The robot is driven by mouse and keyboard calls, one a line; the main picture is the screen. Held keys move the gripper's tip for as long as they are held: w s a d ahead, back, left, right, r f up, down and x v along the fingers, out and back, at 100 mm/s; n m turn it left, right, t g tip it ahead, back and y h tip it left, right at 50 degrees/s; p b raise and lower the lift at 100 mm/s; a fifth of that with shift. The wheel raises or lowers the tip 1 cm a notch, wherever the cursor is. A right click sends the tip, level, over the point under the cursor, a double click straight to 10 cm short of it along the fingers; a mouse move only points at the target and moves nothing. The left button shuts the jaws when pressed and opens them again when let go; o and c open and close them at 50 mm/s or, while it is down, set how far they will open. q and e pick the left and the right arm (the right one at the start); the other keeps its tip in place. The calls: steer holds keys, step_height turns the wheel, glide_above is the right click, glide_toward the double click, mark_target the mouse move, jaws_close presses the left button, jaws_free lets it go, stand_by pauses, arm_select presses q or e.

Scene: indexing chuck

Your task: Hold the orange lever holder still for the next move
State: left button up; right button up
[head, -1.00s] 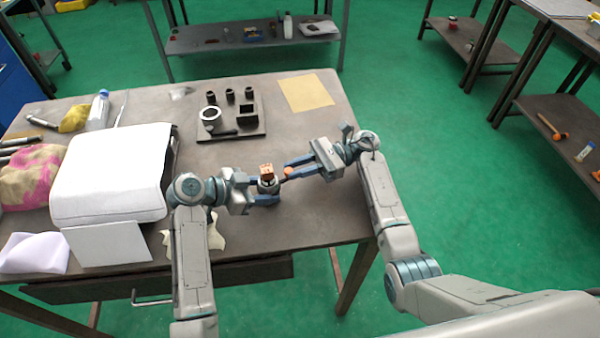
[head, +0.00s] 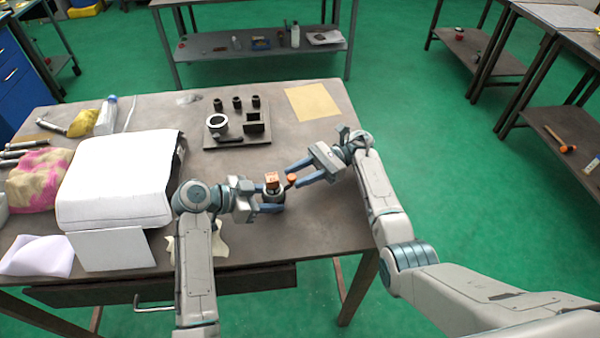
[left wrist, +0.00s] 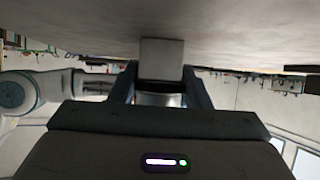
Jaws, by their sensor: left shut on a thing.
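The orange lever holder (head: 271,179) shows as an orange block on top of a round grey body, upright near the table's right front. My left gripper (head: 272,198) is shut around its grey body from the left. An orange lever knob (head: 292,179) sticks out to its right. My right gripper (head: 292,176) has its fingers apart, with the tips around or just beside the knob; contact cannot be told. In the left wrist view, a silvery round part (left wrist: 160,99) sits between the left fingers, below a grey block shape; no orange shows there.
A dark plate (head: 237,138) at the back carries a white ring, black cylinders and a square block. A tan sheet (head: 312,102) lies to its right. A big white covered box (head: 118,185) stands at left, near a pink and yellow cloth (head: 38,180). The table's right edge is close.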

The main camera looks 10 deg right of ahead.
steer(key=shift+o, duration=0.3)
steer(key=shift+r, duration=0.15)
step_height(320, 180, up, 10)
stand_by(0.4)
